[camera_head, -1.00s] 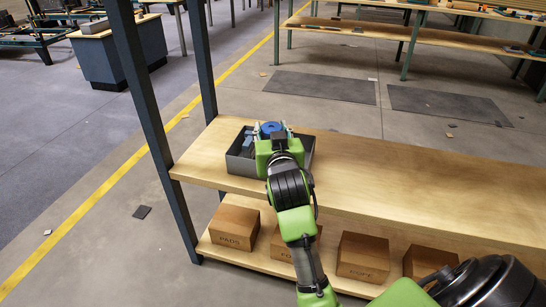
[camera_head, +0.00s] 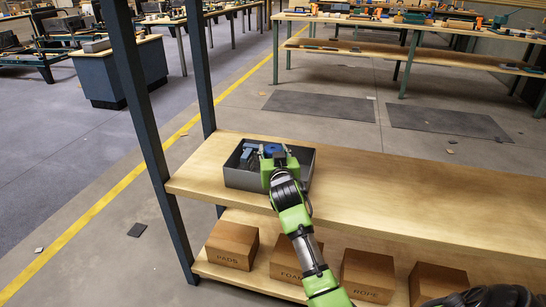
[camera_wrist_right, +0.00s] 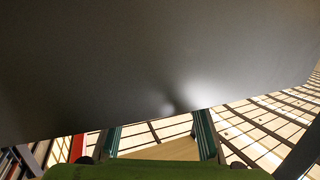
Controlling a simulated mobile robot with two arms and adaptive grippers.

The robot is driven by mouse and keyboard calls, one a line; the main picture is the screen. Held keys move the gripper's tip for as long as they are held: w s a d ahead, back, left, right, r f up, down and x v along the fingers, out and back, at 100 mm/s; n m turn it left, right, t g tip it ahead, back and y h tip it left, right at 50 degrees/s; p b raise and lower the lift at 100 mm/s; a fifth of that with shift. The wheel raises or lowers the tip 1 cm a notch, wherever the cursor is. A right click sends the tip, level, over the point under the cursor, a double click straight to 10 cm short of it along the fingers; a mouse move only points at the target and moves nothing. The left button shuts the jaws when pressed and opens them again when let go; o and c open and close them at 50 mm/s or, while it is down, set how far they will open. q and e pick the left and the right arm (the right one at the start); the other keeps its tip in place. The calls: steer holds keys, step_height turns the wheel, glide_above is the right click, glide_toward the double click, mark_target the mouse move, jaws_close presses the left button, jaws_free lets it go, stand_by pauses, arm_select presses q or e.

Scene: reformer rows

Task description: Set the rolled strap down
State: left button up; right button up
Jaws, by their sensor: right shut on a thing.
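My right gripper (camera_head: 273,152) is low over the grey tray (camera_head: 238,181), its fingers reaching inside the rim. It is shut on the rolled strap (camera_head: 271,149), a small blue roll mostly hidden by the fingers. I cannot tell whether the roll touches the tray floor. Another blue item (camera_head: 246,153) lies in the tray, left of the gripper. In the right wrist view the two fingers (camera_wrist_right: 158,138) stand apart, and a dark grey surface fills the upper part; the strap cannot be made out there.
The tray stands at the left end of a wooden shelf top (camera_head: 400,195), clear to the right. A dark upright post (camera_head: 140,110) rises at the shelf's left end. Cardboard boxes, including one marked PADS (camera_head: 232,245), stand on the lower shelf.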

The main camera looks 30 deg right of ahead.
steer(key=shift+f, duration=0.5)
